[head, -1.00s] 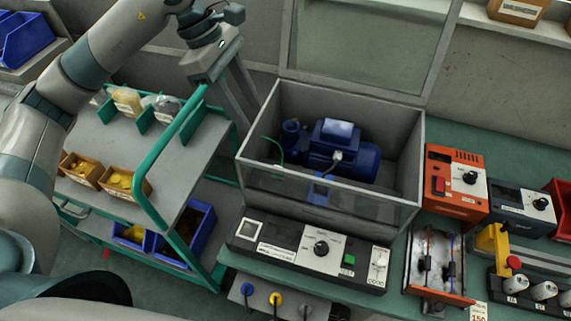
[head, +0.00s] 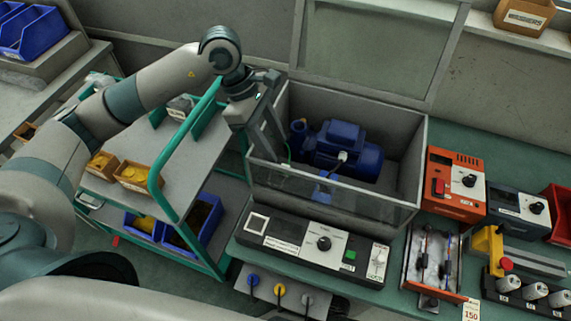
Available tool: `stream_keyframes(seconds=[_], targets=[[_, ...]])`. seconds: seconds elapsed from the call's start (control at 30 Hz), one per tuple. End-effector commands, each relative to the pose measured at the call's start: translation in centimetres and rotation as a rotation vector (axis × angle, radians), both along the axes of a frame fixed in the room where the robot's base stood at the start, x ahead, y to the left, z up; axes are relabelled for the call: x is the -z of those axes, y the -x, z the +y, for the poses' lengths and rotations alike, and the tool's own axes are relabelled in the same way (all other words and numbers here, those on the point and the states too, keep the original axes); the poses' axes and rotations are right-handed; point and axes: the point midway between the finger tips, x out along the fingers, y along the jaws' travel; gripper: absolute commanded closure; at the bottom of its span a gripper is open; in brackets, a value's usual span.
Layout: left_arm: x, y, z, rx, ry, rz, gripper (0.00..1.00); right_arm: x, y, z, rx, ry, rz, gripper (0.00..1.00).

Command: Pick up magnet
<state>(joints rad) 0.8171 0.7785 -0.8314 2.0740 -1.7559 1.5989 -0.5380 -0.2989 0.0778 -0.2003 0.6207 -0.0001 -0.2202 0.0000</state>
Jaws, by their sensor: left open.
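No thing in the head view can be named as the magnet with certainty. A blue motor-pump (head: 342,150) sits inside a grey open-topped box (head: 412,188) with a clear front and a raised lid. My left gripper (head: 269,152) is open, points down and hangs by the box's left rim. Nothing shows between its fingers. The fingertips are partly hard to see, and I cannot tell if they touch the box. A green wire shows just right of them. My right gripper is not in view.
A green-railed cart (head: 155,180) with bins stands left of the bench. A control panel (head: 312,242) lies before the box. An orange unit (head: 455,185), a tray with leads (head: 432,262) and a yellow block (head: 487,243) with a red knob stand to the right.

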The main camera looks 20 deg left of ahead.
Motion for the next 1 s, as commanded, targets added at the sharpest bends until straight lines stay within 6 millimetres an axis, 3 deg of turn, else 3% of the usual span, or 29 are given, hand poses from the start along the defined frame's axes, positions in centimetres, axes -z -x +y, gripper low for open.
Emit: stream_keyframes(seconds=[0.23,0.67,1.0], targets=[[2.0,0.0,-0.8,-0.001,0.000,0.000,0.59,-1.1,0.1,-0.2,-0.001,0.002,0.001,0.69],[2.3,0.1,-0.9,-0.001,0.000,0.001,0.59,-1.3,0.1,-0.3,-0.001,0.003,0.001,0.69],[4.8,0.7,-1.6,0.000,0.000,0.004,0.59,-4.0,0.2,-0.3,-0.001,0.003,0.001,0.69]])
